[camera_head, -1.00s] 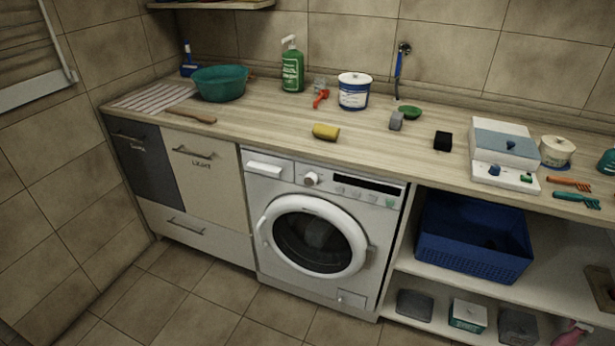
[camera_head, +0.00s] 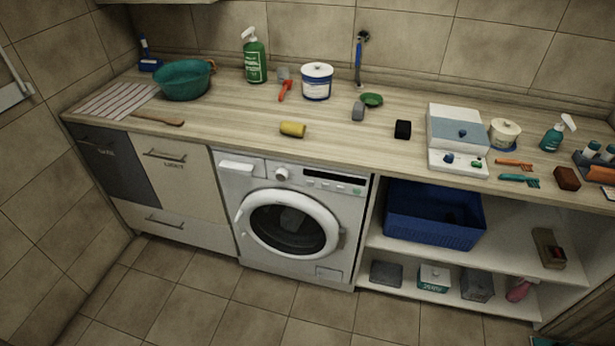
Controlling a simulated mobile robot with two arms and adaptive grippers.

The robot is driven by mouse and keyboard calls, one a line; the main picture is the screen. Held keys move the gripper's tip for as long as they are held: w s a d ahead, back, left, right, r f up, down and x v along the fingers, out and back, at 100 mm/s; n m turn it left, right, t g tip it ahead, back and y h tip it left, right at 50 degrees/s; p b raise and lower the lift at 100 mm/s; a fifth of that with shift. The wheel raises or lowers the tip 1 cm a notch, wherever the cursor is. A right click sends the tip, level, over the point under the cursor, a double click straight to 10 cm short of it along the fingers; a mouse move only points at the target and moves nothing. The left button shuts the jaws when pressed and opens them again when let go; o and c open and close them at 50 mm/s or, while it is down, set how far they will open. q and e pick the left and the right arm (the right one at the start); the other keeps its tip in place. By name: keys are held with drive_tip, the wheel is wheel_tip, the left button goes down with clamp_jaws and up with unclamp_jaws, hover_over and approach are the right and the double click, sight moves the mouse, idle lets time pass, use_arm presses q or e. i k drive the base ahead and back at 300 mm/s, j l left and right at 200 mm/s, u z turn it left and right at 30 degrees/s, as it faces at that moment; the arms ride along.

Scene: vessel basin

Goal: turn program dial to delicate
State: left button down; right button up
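The program dial (camera_head: 281,174) is a small round white knob on the control panel of the white washing machine (camera_head: 228,215), left of the dark display (camera_head: 325,179). Its markings are too small to read, so I cannot tell which program it points to. The machine's round door (camera_head: 332,226) is shut, and something grey shows through its glass. Neither of my grippers is in view.
The wooden worktop (camera_head: 227,120) runs above the machine and holds a teal basin (camera_head: 183,82), a green spray bottle (camera_head: 254,58), a yellow roll (camera_head: 292,129) and a white-and-blue device (camera_head: 457,135). A blue basket (camera_head: 434,220) sits on the shelf at right. The tiled floor in front is clear.

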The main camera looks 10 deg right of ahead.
sight(282, 175)
drive_tip(key=i+j+z, duration=0.2)
drive_tip(key=j, duration=0.15)
drive_tip(key=i+j+z, duration=0.2)
drive_tip(key=j, duration=0.15)
drive_tip(key=j+z, duration=0.15)
drive_tip(key=j, duration=0.2)
drive_tip(key=i+j+z, duration=0.2)
drive_tip(key=j, duration=0.2)
drive_tip(key=k, duration=0.1)
